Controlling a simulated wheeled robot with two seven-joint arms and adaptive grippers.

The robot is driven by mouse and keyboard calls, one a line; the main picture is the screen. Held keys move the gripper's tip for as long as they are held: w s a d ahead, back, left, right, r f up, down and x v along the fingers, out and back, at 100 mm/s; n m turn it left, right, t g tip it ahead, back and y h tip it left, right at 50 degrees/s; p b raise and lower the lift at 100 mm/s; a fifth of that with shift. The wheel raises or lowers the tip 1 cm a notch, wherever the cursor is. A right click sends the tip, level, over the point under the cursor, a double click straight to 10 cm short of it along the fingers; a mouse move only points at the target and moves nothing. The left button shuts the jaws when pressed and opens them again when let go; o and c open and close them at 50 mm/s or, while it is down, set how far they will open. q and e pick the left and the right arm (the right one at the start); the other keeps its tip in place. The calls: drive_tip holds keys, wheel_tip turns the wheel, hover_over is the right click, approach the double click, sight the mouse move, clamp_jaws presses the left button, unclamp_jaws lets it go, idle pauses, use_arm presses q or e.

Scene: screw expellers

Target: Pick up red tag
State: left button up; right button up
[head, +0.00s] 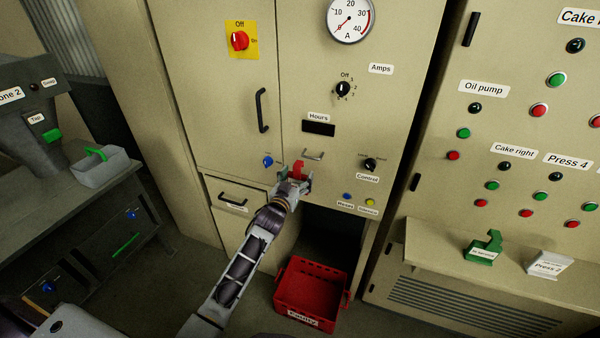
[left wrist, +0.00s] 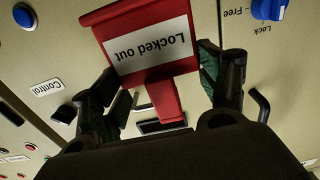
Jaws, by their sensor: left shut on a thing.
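The red tag (head: 298,169) is at the front of the beige cabinet, below the hours display. In the left wrist view the red tag (left wrist: 108,28) shows large, with a white label reading "Locked out" upside down and a narrower red stem below. My left gripper (head: 297,183) is shut on the red tag; in the left wrist view my left gripper's fingers (left wrist: 168,95) stand on either side of the stem. Whether the tag touches the cabinet is unclear. My right gripper is not in view.
A blue knob (head: 267,161) and a small metal handle (head: 313,155) are close to my left gripper. A red crate (head: 312,289) stands below by the cabinet opening. A green tag (head: 485,248) and a white tag (head: 549,264) are on the right ledge. A grey bench (head: 60,225) is at left.

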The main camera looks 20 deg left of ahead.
use_arm(q)
drive_tip(key=f, duration=0.2)
drive_tip(key=f+b, duration=0.1)
drive_tip(key=shift+s+a+f, duration=0.3)
drive_tip(key=shift+s+a, duration=0.05)
drive_tip(key=shift+s+f, duration=0.1)
drive_tip(key=shift+s, duration=0.15)
drive_tip(key=b, duration=0.1)
approach(296, 183)
drive_tip(key=s, duration=0.7)
drive_tip(key=shift+s+a+f, duration=0.15)
drive_tip(key=shift+s+f, duration=0.05)
drive_tip(key=shift+f, duration=0.25)
idle(0.4)
